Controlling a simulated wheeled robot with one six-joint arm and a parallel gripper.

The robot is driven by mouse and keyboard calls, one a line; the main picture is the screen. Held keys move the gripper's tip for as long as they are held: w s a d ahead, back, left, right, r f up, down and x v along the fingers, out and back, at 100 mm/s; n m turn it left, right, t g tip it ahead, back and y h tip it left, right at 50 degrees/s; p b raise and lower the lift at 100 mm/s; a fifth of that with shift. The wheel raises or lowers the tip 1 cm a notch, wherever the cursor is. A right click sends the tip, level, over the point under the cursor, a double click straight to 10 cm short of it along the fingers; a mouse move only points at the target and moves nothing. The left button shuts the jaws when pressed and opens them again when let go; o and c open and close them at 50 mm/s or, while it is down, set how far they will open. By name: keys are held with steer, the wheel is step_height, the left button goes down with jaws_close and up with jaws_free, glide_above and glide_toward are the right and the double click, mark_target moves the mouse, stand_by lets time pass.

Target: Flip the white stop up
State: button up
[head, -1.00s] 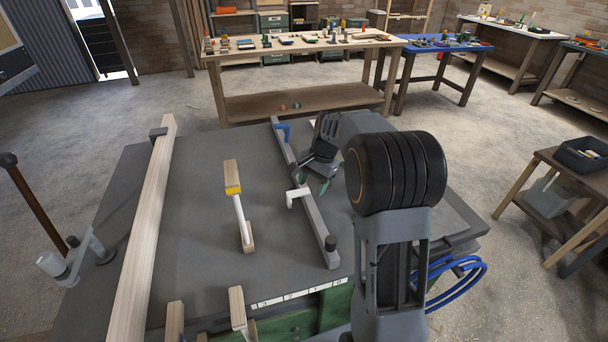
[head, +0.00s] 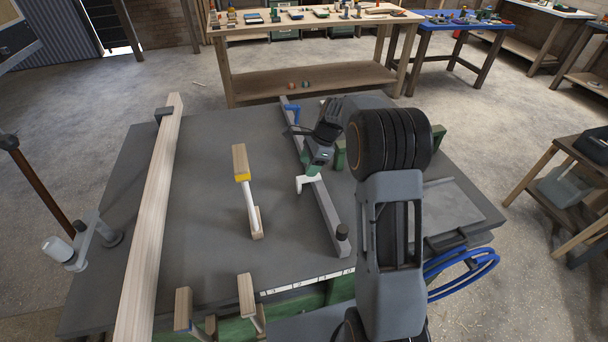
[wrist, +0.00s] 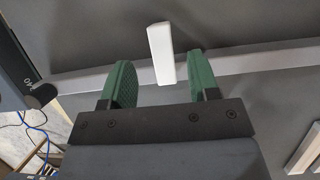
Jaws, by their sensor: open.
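The white stop (head: 305,184) is a small L-shaped piece on the grey rail (head: 327,217) across the dark table. It sticks out from the rail's left side and looks lowered. My gripper (head: 311,172) has green fingers and is right over the white stop, partly covering it in the head view. In the wrist view, the white stop (wrist: 160,53) lies between the two open fingers of my gripper (wrist: 160,72), with a gap on each side.
A blue stop (head: 292,111) sits at the rail's far end and a black knob (head: 342,231) at its near end. A long wooden beam (head: 153,215) lies further left.

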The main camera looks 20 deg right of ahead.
mark_target(301, 178)
steer(key=shift+x, duration=2.4)
jaws_close()
